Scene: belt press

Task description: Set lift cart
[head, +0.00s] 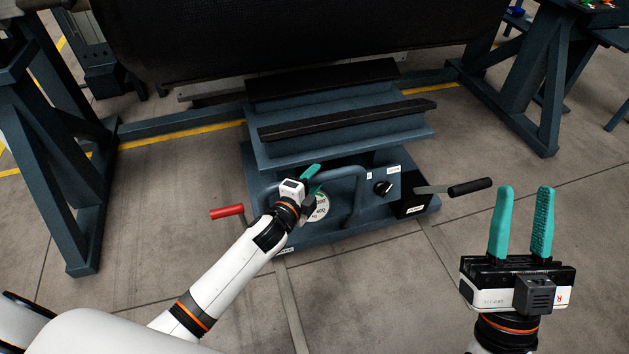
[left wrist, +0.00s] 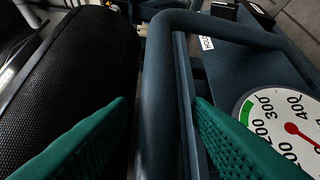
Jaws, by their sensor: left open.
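The lift cart (head: 345,140) is a dark blue-grey platform with black pads on top, standing on the floor under a large black roll. A bent tube handle (head: 357,190) rises at its front, beside a round gauge (head: 321,208). My left gripper (head: 312,176) is at this handle and partly covers the gauge. In the left wrist view the handle (left wrist: 158,80) runs between the open teal fingers of my left gripper (left wrist: 160,105); contact cannot be told. The gauge (left wrist: 285,125) shows to the right there. My right gripper (head: 524,190) is open and empty, right of the cart.
A red lever (head: 227,211) sticks out left of the cart. A black knob (head: 383,188) and a black-gripped lever (head: 470,187) are on its right. Blue steel stands (head: 50,170) flank the roll (head: 290,40). Floor in front is clear.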

